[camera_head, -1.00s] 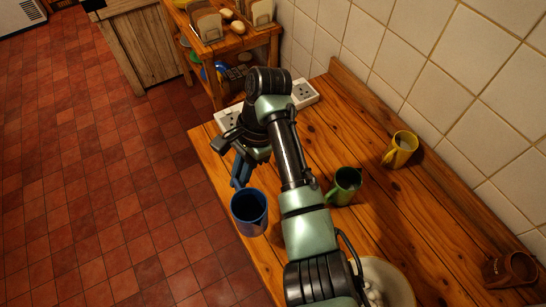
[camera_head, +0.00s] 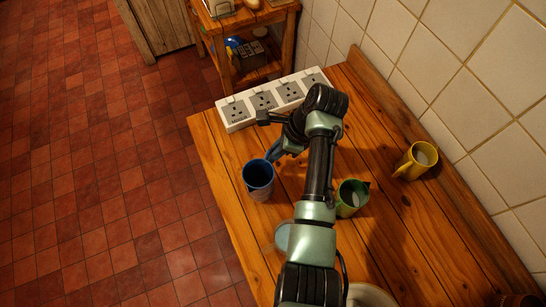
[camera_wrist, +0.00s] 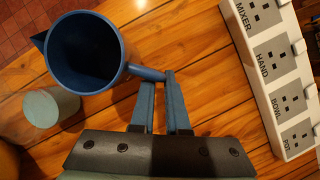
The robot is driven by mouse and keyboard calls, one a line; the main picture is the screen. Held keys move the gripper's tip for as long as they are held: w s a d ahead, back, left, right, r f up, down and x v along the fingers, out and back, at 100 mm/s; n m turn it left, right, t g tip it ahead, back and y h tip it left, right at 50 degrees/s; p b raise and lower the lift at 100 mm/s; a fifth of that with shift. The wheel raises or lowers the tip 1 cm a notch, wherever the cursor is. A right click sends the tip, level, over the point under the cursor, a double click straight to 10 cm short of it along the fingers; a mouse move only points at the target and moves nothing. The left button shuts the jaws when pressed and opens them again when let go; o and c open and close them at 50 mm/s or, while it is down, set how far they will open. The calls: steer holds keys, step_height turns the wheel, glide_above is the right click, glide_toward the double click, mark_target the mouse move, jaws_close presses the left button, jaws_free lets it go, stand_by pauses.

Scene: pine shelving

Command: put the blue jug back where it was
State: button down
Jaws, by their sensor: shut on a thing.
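The blue jug (camera_head: 258,180) is upright near the left edge of the wooden table. In the wrist view the jug (camera_wrist: 85,52) is at the upper left, its dark inside showing and its handle pointing toward the fingers. My gripper (camera_head: 281,151) is between the jug and the socket strip. In the wrist view its two blue fingers (camera_wrist: 163,84) are shut on the end of the jug's handle. I cannot tell whether the jug's base touches the table.
A white socket strip (camera_head: 273,101) lies behind the jug, with a bare gap between. A pale grey-green cup (camera_wrist: 48,107) is close to the jug. The table's left edge (camera_head: 221,188) is near.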

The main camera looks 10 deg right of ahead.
steer(key=shift+f, duration=1.45)
steer(key=shift+f, duration=0.15)
steer(key=c, duration=0.9)
jaws_free()
